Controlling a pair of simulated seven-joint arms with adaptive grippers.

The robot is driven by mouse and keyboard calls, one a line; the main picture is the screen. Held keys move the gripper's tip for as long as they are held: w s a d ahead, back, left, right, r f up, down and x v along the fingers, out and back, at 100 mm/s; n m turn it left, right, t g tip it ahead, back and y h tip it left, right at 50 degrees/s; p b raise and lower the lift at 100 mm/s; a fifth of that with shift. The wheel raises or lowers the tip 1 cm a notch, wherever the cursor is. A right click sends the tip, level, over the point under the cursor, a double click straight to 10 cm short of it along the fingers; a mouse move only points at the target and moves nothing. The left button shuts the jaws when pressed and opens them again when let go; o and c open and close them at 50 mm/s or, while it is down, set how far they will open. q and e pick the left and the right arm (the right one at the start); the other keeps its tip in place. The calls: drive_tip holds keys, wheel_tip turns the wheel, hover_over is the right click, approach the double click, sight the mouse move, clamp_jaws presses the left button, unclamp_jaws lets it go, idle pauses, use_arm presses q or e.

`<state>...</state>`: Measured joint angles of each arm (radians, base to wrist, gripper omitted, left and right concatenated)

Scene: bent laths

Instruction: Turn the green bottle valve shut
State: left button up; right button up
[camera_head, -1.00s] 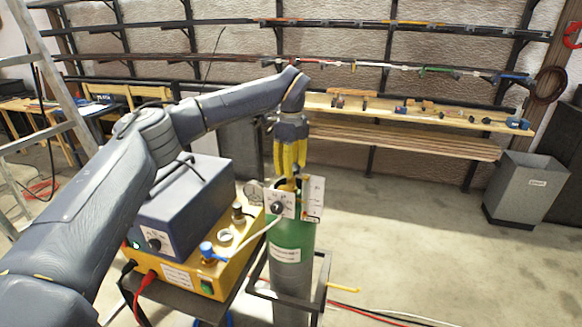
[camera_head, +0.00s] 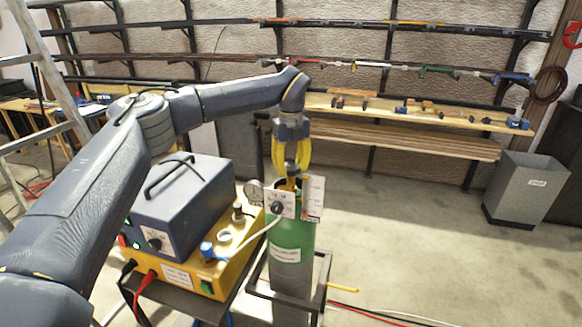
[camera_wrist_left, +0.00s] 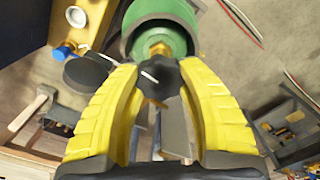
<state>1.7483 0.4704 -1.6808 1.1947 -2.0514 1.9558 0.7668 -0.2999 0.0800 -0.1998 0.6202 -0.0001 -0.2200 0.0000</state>
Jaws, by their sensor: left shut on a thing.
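The green bottle (camera_head: 292,240) stands upright in a dark frame, with a panel, gauge and hose at its neck. My left gripper (camera_head: 291,174) comes down from above onto the bottle's top. In the left wrist view, the two yellow fingers of that gripper (camera_wrist_left: 160,68) close from both sides on the dark valve knob (camera_wrist_left: 161,78). The knob sits over a brass stem, with the green bottle's shoulder (camera_wrist_left: 160,35) behind it. In the head view the fingers and panel mostly hide the knob. My right gripper is not in view.
A yellow unit (camera_head: 212,275) with a blue-grey box (camera_head: 180,205) on it stands close left of the bottle. A shelf (camera_head: 420,110) runs along the back wall. A grey bin (camera_head: 525,190) stands at right. The floor between is mostly clear.

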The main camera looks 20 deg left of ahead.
sight(291, 167)
use_arm(q)
drive_tip(key=m, duration=0.4)
drive_tip(key=shift+m, duration=0.3)
drive_tip(key=m, duration=0.3)
drive_tip(key=shift+m, duration=0.3)
drive_tip(key=m, duration=0.8)
drive_tip(key=shift+m, duration=0.5)
drive_tip(key=o, duration=1.3)
wheel_tip(291, 167, up, 12)
